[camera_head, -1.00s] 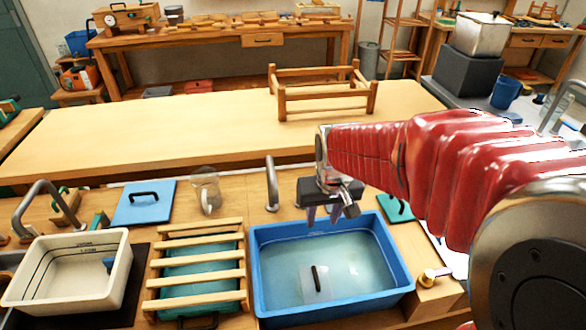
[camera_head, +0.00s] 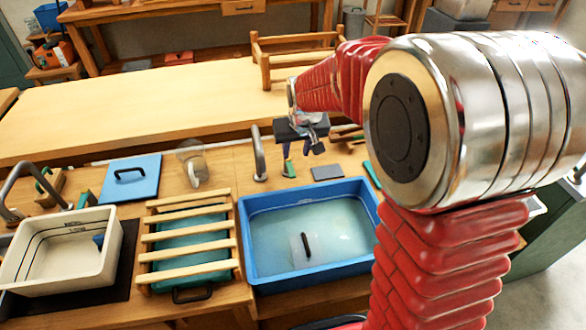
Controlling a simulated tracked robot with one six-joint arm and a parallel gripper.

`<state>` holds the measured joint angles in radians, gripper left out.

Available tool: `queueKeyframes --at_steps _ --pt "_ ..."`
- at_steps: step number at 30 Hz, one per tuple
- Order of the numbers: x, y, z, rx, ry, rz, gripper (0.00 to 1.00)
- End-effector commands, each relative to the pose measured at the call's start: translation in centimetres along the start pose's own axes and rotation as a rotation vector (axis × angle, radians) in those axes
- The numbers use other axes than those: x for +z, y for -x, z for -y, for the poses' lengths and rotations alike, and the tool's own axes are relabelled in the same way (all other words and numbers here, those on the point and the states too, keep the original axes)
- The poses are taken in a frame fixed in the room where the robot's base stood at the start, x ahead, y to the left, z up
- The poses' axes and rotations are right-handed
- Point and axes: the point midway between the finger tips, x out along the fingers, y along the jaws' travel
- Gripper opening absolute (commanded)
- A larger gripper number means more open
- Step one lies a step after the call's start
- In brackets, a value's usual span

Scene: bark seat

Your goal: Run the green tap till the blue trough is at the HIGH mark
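The blue trough (camera_head: 252,268) stands on the near bench, lower centre, with pale water in it. A pale piece with a black handle (camera_head: 306,245) shows in the water. No HIGH mark can be read on the trough. A grey curved spout (camera_head: 260,158) rises behind the trough. A small green lever (camera_head: 289,169), probably the green tap's, is just right of the spout. My gripper (camera_head: 297,151) is above and behind the trough, its two fingers apart and pointing down. Its left finger is just above the lever; touching cannot be told. No stream shows from the spout.
A slatted wooden rack (camera_head: 190,238) and a white basin (camera_head: 60,262) with lines inside stand left of the trough. A glass jug (camera_head: 194,165) and a blue lid (camera_head: 131,178) lie behind them. A flat grey plate (camera_head: 327,173) lies right of the lever.

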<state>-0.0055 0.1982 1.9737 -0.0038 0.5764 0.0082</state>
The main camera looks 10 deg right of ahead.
Motion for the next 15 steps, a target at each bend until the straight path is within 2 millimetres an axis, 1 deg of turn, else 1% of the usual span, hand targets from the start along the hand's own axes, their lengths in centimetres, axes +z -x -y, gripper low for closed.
queueKeyframes --at_steps 4,8,15 --pt "0.0 -0.4 0.0 0.000 0.000 0.001 0.36" --pt "0.1 -1.5 0.0 0.000 0.000 0.003 0.36" --pt "0.1 -4.5 0.0 0.000 0.000 0.003 0.36"
